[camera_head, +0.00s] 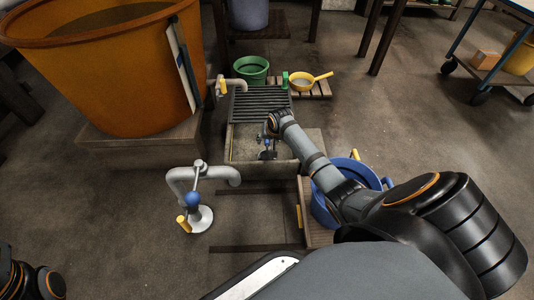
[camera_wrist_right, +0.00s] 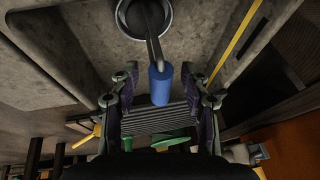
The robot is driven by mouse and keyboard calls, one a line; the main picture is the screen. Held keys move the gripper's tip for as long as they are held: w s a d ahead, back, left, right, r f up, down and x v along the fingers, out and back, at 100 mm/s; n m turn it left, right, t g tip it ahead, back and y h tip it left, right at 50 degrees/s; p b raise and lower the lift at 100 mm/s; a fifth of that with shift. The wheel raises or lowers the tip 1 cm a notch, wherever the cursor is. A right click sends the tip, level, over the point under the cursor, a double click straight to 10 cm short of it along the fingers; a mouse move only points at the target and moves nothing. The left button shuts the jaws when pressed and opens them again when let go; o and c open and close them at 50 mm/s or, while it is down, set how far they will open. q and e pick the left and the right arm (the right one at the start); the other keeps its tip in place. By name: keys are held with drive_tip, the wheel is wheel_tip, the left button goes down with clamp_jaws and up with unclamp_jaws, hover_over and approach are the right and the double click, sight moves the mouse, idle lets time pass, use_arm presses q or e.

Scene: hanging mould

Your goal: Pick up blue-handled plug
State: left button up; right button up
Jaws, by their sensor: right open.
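The blue-handled plug (camera_wrist_right: 161,86) shows in the right wrist view. Its blue grip is on a thin metal stem that runs up to a round, dark, metal-rimmed drain (camera_wrist_right: 145,14) in a grey basin surface. My right gripper (camera_wrist_right: 161,98) is open, with a finger on each side of the blue handle and visible gaps between. In the head view my right gripper (camera_head: 267,152) is down over the grey basin (camera_head: 240,148); the plug is too small to make out there. My left gripper is out of view; only part of my left arm shows at lower left.
A dark slatted grate (camera_head: 260,102) covers the basin's far part. A pipe with a blue-knobbed valve (camera_head: 193,199) stands left. A blue tub (camera_head: 322,210) lies beneath my right arm. A green bucket (camera_head: 251,68) and yellow pan (camera_head: 302,81) stand behind. A large orange vat (camera_head: 110,75) is at left.

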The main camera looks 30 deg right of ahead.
drive_tip(key=shift+c, duration=0.2)
clamp_jaws()
idle(0.5)
